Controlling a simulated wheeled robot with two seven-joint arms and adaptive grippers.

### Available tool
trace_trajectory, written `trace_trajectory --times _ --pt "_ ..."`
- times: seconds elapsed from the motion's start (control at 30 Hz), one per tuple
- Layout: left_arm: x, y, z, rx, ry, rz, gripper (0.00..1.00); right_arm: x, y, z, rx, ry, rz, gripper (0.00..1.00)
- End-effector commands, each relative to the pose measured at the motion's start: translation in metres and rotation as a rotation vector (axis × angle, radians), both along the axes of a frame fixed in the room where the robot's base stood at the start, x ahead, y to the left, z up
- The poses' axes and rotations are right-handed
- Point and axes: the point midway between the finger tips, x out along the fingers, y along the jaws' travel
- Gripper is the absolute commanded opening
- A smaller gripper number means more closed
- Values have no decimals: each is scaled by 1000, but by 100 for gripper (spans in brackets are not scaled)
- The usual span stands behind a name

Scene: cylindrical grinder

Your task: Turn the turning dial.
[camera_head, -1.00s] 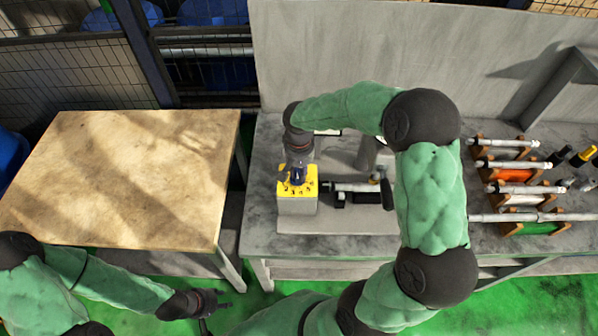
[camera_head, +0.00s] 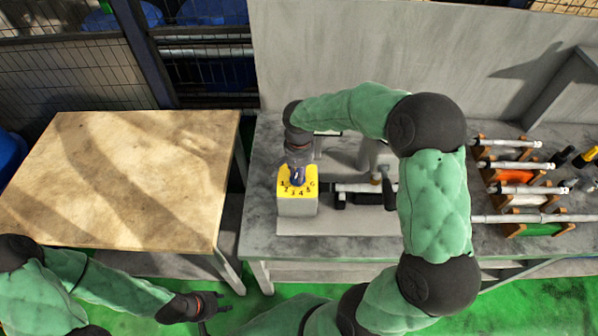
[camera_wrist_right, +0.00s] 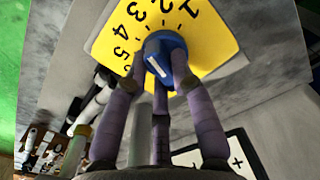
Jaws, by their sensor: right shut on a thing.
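The turning dial is a blue knob (camera_wrist_right: 163,58) with a white mark, on a yellow numbered plate (camera_wrist_right: 215,45) in the right wrist view. The plate shows numerals 1 to 5. In the head view the yellow plate (camera_head: 311,185) tops a light grey box at the left end of the grinder. My right gripper (camera_head: 297,180) reaches down over it from above. Its purple fingers (camera_wrist_right: 162,75) are shut around the knob, and partly hide it. My left gripper (camera_head: 221,302) is low at the left, away from the dial, empty, with its fingers apart.
The grinder (camera_head: 350,218) stands on a grey bench, with a shaft to the right of the dial box. Racks with several shafts (camera_head: 520,190) are at the right. A bare wooden table (camera_head: 120,180) stands at the left. A grey panel (camera_head: 400,50) rises behind the bench.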

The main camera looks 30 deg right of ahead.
Motion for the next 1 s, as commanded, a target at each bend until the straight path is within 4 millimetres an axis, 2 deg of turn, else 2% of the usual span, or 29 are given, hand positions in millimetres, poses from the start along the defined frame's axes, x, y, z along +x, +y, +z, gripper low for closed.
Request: trace_trajectory --times 0.1,0.13,0.2,0.53,0.67,0.77,1.0 --pt "0 0 0 0 0 0 40 0 0 0 0 0 0 0" --pt "0 0 0 0 0 0 40 0 0 0 0 0 0 28" --pt "0 0 0 0 0 0 40 0 0 0 0 0 0 48" --pt "0 0 0 0 0 0 40 0 0 0 0 0 1 49" --pt "0 0 0 0 0 0 40 1 0 8 0 -4 0 49" --pt "0 0 0 0 0 0 40 1 0 21 -1 -5 0 49" --pt "0 0 0 0 0 0 40 1 0 69 0 -6 2 49"
